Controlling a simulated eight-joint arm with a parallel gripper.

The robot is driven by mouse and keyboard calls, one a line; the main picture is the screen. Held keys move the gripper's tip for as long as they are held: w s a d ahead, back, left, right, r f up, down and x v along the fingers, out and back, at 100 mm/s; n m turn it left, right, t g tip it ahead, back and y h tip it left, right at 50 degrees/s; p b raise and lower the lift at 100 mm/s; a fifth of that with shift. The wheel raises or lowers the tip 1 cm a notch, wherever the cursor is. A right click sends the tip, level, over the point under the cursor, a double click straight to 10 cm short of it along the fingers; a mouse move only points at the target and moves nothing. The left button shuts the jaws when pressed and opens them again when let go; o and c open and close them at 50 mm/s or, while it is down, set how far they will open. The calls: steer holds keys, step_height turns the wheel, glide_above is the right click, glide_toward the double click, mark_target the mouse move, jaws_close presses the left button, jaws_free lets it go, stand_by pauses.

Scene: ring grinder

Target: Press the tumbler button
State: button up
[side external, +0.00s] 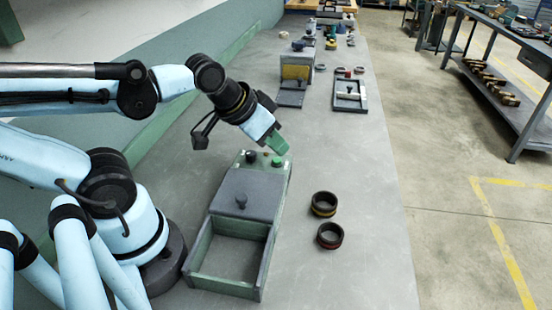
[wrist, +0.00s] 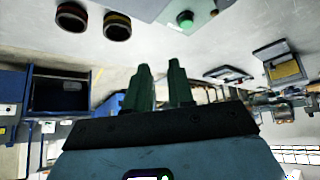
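The ring grinder (side external: 238,196) is a grey-green box with an open empty bin at its near end. Its far end panel carries a green button (side external: 276,162) at right and a dark brownish button (side external: 251,156) at left. The green button also shows in the wrist view (wrist: 185,18). No label tells which is the tumbler button. My gripper (side external: 280,148) hangs just above the panel, close to the green button, its green fingers pointing down and right; contact cannot be told. In the wrist view the fingers (wrist: 162,75) stand apart with an empty gap.
Two dark rings lie right of the grinder: one with a yellow band (side external: 324,204), one with a red band (side external: 330,236). A grey tray (side external: 350,96) and a yellow-faced box (side external: 296,70) stand farther back. The bench's right side is mostly clear.

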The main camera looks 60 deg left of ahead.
jaws_close()
stand_by(1.4)
